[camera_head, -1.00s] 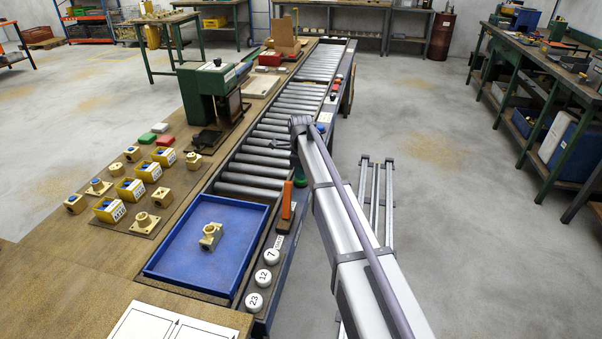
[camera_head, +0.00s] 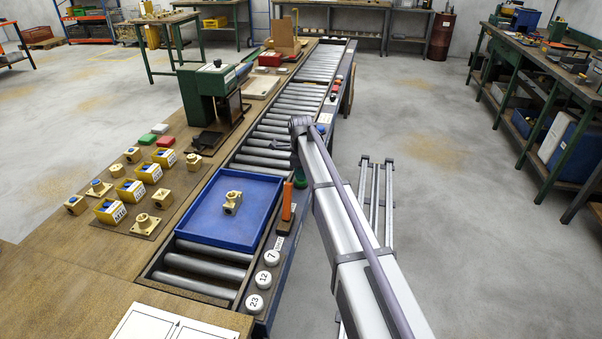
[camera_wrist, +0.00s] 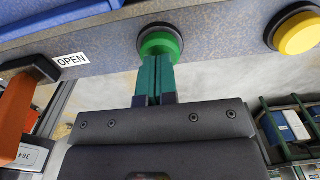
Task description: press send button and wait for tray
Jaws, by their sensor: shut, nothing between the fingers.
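My gripper (camera_wrist: 156,62) is shut and empty in the wrist view, with its teal fingertips at the green button (camera_wrist: 162,42) on the conveyor's side rail. The fingertips overlap the button's lower edge and appear to touch it. In the head view my arm hides most of the gripper. The blue tray (camera_head: 205,218) sits on the rollers of the conveyor (camera_head: 208,258) with a brass fitting (camera_head: 232,202) in it. Bare rollers show at the tray's near end.
An orange lever (camera_wrist: 14,120) stands by an OPEN label, left of the green button. A yellow button (camera_wrist: 299,33) is to the right. White numbered buttons (camera_head: 263,281) line the near rail. A green machine (camera_head: 208,92) stands beside the conveyor.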

